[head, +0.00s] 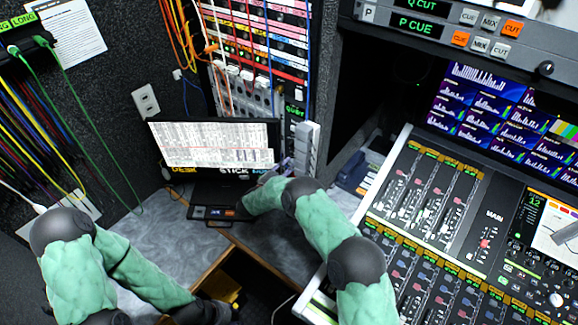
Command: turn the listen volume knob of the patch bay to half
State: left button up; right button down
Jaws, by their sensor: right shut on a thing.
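The patch bay (262,48) stands in the rack at the back centre, with rows of coloured label strips and several cords plugged in. My right arm reaches in from the lower right and bends toward the rack's lower part. My right gripper (284,165) is small in view beside the monitor's right edge, partly hidden by my green forearm. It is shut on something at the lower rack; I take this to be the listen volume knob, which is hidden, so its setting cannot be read.
A monitor (214,146) stands close left of my right gripper. A grey desk (150,240) lies below, with a small dark device (212,213) on it. A mixing console (470,240) fills the right side. Cables hang at the left wall.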

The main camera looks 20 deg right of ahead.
jog(key=shift+w+r, duration=0.1)
jog(key=shift+r, duration=0.05)
jog(key=c, duration=1)
grip_release()
jog(key=shift+a, duration=0.1)
jog(key=v, duration=1.2)
